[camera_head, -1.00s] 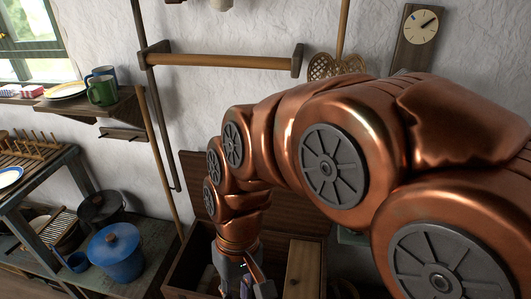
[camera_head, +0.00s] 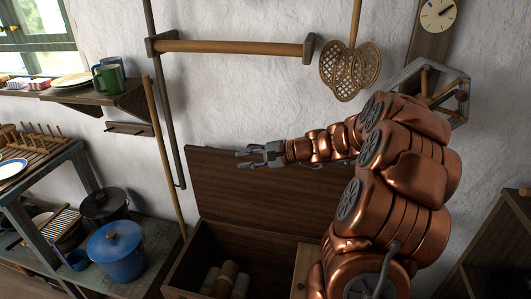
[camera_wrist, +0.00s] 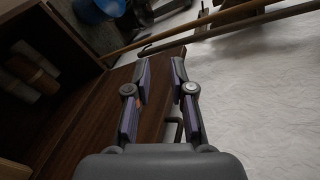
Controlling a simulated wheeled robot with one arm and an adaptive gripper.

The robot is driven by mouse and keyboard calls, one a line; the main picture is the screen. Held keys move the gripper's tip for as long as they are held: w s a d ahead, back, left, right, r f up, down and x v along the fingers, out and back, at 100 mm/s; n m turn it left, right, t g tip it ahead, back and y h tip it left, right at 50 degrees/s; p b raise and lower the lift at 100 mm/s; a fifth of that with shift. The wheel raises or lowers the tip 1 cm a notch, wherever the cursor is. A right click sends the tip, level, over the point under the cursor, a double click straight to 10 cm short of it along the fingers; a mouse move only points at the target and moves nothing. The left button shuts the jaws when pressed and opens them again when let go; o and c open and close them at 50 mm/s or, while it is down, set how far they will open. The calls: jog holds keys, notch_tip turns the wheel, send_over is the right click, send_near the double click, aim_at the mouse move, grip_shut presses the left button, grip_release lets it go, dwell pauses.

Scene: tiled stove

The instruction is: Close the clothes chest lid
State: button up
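The clothes chest (camera_head: 187,262) stands open against the wall at the bottom middle of the head view. Its dark brown lid (camera_head: 235,195) is raised, leaning back near the wall. My gripper (camera_head: 241,158) is level with the lid's top edge, with its fingers pointing left. In the wrist view my gripper (camera_wrist: 160,68) is open, with its fingers apart and nothing clearly held. There the lid (camera_wrist: 100,110) lies under the left finger, and white wall shows by the right finger. I cannot tell whether a finger touches the lid.
Rolled cloths (camera_head: 228,272) lie inside the chest, and a light wooden piece (camera_head: 307,263) sits at its right. A blue pot (camera_head: 117,252) stands on a low shelf at left. A long pole (camera_head: 165,160) leans beside the chest. A wooden rail (camera_head: 230,48) hangs above.

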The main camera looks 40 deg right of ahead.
jog(key=d+f+m+t+h, duration=0.3)
jog(key=d+m+t, duration=0.1)
jog(key=d, duration=1.1)
jog(key=shift+m, duration=0.3)
jog(key=x, duration=0.8)
grip_shut()
